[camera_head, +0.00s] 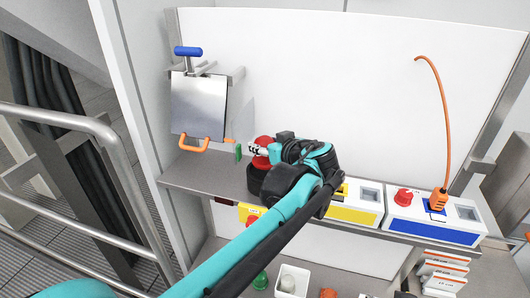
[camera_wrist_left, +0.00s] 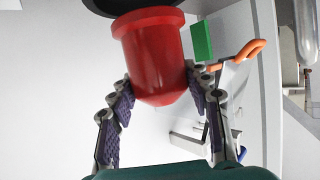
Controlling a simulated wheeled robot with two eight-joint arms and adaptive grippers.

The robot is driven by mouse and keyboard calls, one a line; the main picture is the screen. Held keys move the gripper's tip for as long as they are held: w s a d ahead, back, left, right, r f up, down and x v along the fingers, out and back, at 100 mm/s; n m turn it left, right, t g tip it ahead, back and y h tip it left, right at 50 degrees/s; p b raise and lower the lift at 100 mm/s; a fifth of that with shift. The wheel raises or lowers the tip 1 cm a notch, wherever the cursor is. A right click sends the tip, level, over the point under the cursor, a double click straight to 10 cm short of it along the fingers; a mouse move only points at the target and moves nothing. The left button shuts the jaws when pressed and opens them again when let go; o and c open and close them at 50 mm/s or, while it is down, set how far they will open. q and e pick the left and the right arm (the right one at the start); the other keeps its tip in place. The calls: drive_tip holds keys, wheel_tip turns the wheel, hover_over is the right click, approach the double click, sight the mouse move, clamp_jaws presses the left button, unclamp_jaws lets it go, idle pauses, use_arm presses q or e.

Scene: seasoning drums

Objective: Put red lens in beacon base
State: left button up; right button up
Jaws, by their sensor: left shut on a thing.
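The red lens (camera_head: 264,141) is a domed red cap with a wider rim. My left gripper (camera_head: 260,150) is shut on it, with one finger on each side in the left wrist view (camera_wrist_left: 160,84). There the lens (camera_wrist_left: 155,50) has its rim toward the black beacon base (camera_wrist_left: 130,5) at the top edge. In the head view the base (camera_head: 255,180) is a dark round body on the grey shelf, directly below the lens. The gripper and arm partly cover both. I cannot tell whether the lens rim touches or sits in the base. My right gripper is not in view.
A green block (camera_head: 238,152) is close left of the lens. A metal plate (camera_head: 198,105) with orange handles hangs behind left. Yellow (camera_head: 355,208) and blue-fronted boxes (camera_head: 430,225) stand right along the shelf (camera_head: 205,175). An orange cable hangs at right; a white bin (camera_head: 292,281) is below.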

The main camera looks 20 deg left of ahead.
sight(262, 163)
use_arm(q)
wheel_tip(262, 163, down, 3)
drive_tip(key=shift+s+d+f+p, duration=0.1)
drive_tip(key=shift+p, duration=0.25)
drive_tip(key=shift+w+f, duration=0.15)
drive_tip(key=shift+w, duration=0.05)
drive_tip(key=shift+s, duration=0.15)
drive_tip(key=o, duration=1.2)
drive_tip(key=shift+f, duration=0.1)
